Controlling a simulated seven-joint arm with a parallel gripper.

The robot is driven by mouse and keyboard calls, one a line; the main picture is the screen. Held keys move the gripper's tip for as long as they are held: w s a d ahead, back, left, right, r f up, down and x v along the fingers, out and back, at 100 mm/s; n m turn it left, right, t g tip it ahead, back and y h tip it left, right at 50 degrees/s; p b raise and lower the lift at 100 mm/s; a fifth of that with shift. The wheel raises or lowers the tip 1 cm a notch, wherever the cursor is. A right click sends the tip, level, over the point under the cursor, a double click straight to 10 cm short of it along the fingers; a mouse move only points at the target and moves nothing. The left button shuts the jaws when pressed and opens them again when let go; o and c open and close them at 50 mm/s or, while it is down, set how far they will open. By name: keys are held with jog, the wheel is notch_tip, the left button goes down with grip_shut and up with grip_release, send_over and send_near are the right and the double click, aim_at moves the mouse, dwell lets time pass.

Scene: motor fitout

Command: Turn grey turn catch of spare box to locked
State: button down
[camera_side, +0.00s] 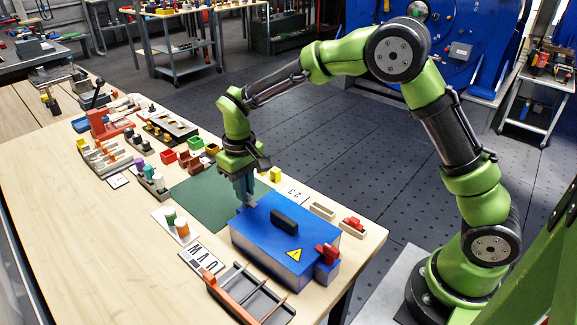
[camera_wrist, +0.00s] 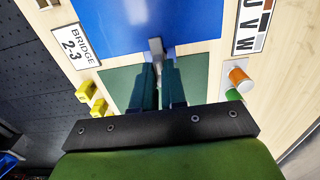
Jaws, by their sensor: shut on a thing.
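The spare box, a blue box (camera_side: 258,232) with a black handle (camera_side: 291,221) and a yellow warning triangle, stands near the front right of the table; its blue top also shows in the wrist view (camera_wrist: 120,20). The grey turn catch (camera_wrist: 156,48) is at the box's edge nearest my gripper. My gripper (camera_side: 246,200) points down at the box's far left end. In the wrist view my gripper (camera_wrist: 158,72) has its two fingers shut on the catch from both sides. The fingers hide part of the catch, and I cannot tell its exact turn angle.
A red part (camera_side: 327,254) sits at the box's right end. A green mat (camera_side: 203,197) lies behind the box. Orange and green cylinders (camera_wrist: 240,77) stand to one side, yellow blocks (camera_wrist: 91,98) to the other. An orange-handled rack (camera_side: 232,301) lies in front. The left tabletop is clear.

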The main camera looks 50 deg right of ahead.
aim_at(249, 193)
jog(key=c, duration=1.2)
grip_release()
jog(key=shift+r, duration=0.1)
notch_tip(249, 193, up, 17)
jog(key=shift+f, duration=0.1)
jog(key=s+d+m+t, duration=0.1)
jog(key=s+d+t, duration=0.1)
jog(key=s, duration=0.5)
jog(key=s+d+m+t+y, duration=0.1)
jog(key=s+d+t, duration=0.1)
jog(key=s, duration=0.6)
jog(key=s+d+f+m+t+y, duration=0.1)
jog(key=s+d+m+t, duration=0.1)
jog(key=s, duration=0.5)
jog(key=shift+s+d+t, duration=0.25)
jog(key=shift+d+t, duration=0.35)
